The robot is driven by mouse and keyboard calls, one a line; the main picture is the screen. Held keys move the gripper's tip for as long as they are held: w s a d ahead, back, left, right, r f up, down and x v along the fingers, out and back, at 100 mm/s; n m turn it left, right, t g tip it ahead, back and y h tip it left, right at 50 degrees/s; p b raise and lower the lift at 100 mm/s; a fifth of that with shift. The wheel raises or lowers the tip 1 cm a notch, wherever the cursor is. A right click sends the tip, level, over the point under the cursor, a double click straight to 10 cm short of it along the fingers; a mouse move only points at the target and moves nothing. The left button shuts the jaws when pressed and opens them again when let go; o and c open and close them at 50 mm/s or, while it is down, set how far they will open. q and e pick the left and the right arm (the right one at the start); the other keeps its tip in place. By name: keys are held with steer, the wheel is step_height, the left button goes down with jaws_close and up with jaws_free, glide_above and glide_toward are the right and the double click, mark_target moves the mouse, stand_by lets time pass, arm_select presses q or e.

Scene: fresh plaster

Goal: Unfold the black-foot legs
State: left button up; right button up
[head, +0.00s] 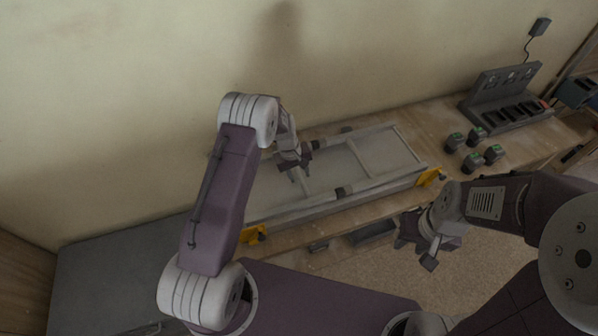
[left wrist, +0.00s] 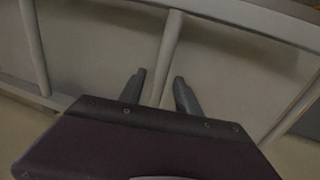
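A grey folding frame (head: 385,158) lies on the wooden bench, its rails and crossbars flat over a pale panel. A dark cap that looks like a black foot (head: 345,191) sits midway on the near side; another dark spot (head: 346,129) shows on the far side. Yellow brackets are at the right end (head: 429,177) and near left (head: 254,235). My left gripper (head: 301,174) is open over the frame; in the left wrist view its fingers (left wrist: 159,92) are either side of a crossbar (left wrist: 168,50), apart from it. My right gripper (head: 420,250) is open and empty before the bench.
Several green-topped batteries (head: 473,149) and a dark charger rack (head: 507,100) stand right on the bench (head: 425,118). The wall (head: 350,60) is close behind the frame. A grey surface (head: 115,275) lies left. Floor (head: 375,275) shows in front.

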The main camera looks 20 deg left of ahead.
arm_select(q)
steer(key=shift+s+d+f, duration=0.1)
steer(key=shift+f, duration=0.1)
steer(key=c, duration=0.4)
steer(key=shift+w, duration=0.2)
jaws_close()
steer(key=shift+s, duration=0.1)
stand_by(0.6)
